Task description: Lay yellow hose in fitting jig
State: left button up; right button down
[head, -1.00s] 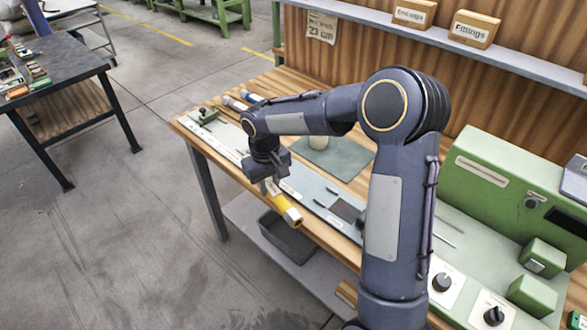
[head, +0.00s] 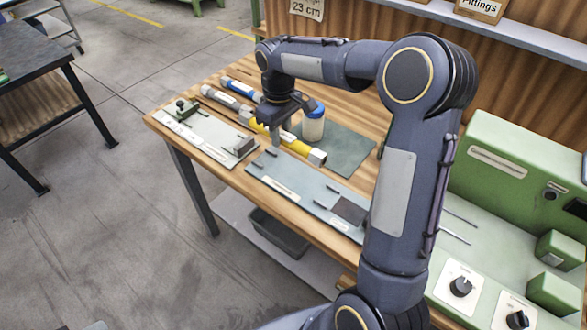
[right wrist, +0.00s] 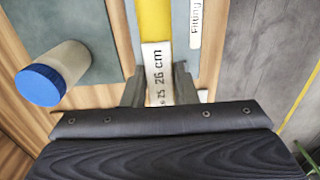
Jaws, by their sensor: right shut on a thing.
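My right gripper (head: 277,128) points down and is shut on the yellow hose (head: 297,145). In the right wrist view, its fingers (right wrist: 158,88) sit either side of the hose's white "26 cm" label (right wrist: 157,70); the yellow hose (right wrist: 154,20) runs on beyond. The hose's near end has a grey fitting. The blue-grey fitting jig (head: 290,186), with small pins, lies in front of the hose, nearer the table's front edge. The hose appears behind the jig and apart from it; its height is hard to tell. My left gripper is not in view.
A blue-lidded jar (head: 313,122) stands on a green mat (head: 345,150) beside the hose. A blue-ended hose (head: 238,87) and a grey-ended hose (head: 220,97) lie behind the pale ruled jig (head: 205,135). A green machine (head: 500,160) is at right.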

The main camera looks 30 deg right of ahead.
send_over(294, 178)
jog(key=f, duration=0.5)
jog(key=shift+w+f, duration=0.2)
jog(key=shift+s+f, duration=0.2)
jog(key=shift+f, duration=1.55)
jog(key=shift+f, duration=0.1)
jog(key=shift+f, duration=0.15)
jog(key=c, duration=1.1)
grip_release()
jog(key=shift+c, duration=0.2)
